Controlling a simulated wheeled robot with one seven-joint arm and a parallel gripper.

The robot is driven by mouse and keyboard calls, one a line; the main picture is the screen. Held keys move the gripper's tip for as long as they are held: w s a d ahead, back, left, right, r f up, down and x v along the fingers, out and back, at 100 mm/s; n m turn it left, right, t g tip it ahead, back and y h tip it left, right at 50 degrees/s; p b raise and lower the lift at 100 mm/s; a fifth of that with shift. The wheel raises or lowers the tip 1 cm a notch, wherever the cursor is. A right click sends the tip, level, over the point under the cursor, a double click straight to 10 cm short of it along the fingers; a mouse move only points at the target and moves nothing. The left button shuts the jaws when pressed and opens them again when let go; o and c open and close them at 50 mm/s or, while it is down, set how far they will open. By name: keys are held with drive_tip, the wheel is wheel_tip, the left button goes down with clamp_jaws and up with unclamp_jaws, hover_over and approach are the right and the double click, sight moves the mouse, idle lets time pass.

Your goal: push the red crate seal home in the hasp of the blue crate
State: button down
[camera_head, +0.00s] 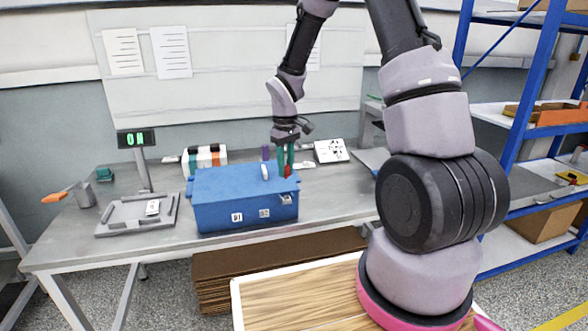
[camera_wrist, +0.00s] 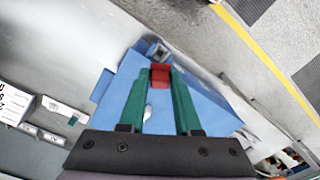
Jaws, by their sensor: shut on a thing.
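The blue crate (camera_head: 240,205) stands on the grey workbench, with a pale handle on its lid. My gripper (camera_head: 285,165) points down over the crate's right end. Its green fingers are shut on the red crate seal (camera_head: 288,171). In the wrist view the red seal (camera_wrist: 160,76) sits between the two fingertips, over the blue crate (camera_wrist: 190,95). A grey square fitting, which looks like the hasp (camera_wrist: 157,50), lies just beyond the seal at the crate's edge. I cannot tell whether the seal touches it, and the seal's lower end is hidden.
A grey tray (camera_head: 110,222) is left of the crate on the bench (camera_head: 330,200). A green display (camera_head: 137,138) stands behind it. Blue shelving (camera_head: 530,90) stands right.

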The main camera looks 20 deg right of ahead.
sight(286, 178)
idle(0.3)
drive_tip(key=shift+f, duration=0.1)
drive_tip(key=shift+f, duration=2.8)
drive_tip(key=shift+f, duration=0.5)
idle(1.7)
drive_tip(key=shift+r, duration=0.2)
drive_tip(key=shift+f, duration=0.3)
idle(1.5)
drive_tip(key=shift+r, duration=0.3)
idle(0.3)
